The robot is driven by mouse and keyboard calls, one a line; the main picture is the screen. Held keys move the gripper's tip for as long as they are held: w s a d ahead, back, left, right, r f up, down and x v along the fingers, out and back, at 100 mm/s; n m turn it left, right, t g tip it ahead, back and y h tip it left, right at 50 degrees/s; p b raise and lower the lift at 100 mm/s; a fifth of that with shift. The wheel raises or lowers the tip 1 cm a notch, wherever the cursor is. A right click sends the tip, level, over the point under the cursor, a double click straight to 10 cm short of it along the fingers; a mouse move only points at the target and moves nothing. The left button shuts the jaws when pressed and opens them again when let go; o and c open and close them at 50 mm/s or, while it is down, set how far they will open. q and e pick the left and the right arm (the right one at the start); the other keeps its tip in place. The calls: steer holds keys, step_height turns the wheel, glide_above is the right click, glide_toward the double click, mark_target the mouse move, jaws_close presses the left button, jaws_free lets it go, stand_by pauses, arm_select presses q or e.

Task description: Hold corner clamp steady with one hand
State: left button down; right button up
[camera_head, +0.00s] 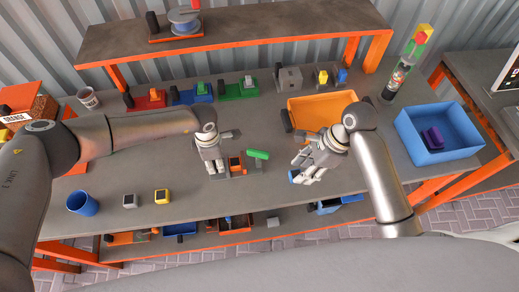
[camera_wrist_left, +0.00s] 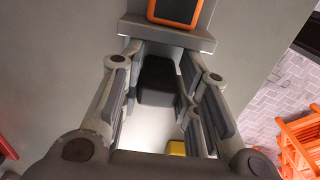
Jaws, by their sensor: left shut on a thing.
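The corner clamp (camera_head: 237,171) sits on the workbench near the middle, a grey body with an orange part and a green handle (camera_head: 258,154) on its right. My left gripper (camera_head: 217,172) is at the clamp's left side. In the left wrist view its fingers are on either side of a dark block (camera_wrist_left: 158,80), apparently part of the clamp, and shut on it. The grey clamp body with the orange-rimmed part (camera_wrist_left: 178,10) is just beyond.
An orange tray (camera_head: 318,108) lies behind my right gripper. A blue bin (camera_head: 440,150) with a purple item stands at right. Several coloured fixtures line the back. A lower shelf (camera_head: 285,235) runs below.

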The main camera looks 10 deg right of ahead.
mark_target(259, 152)
steer(key=w+a+r+m+t, duration=0.2)
steer(key=w+a+r+m, duration=0.1)
steer(key=w+a+r, duration=0.5)
steer(key=x, duration=0.4)
steer(key=d+x, duration=0.1)
steer(key=x, duration=0.3)
steer(key=d+f+x, duration=0.1)
steer(key=x, duration=0.4)
steer(key=shift+w+d, duration=0.1)
jaws_close()
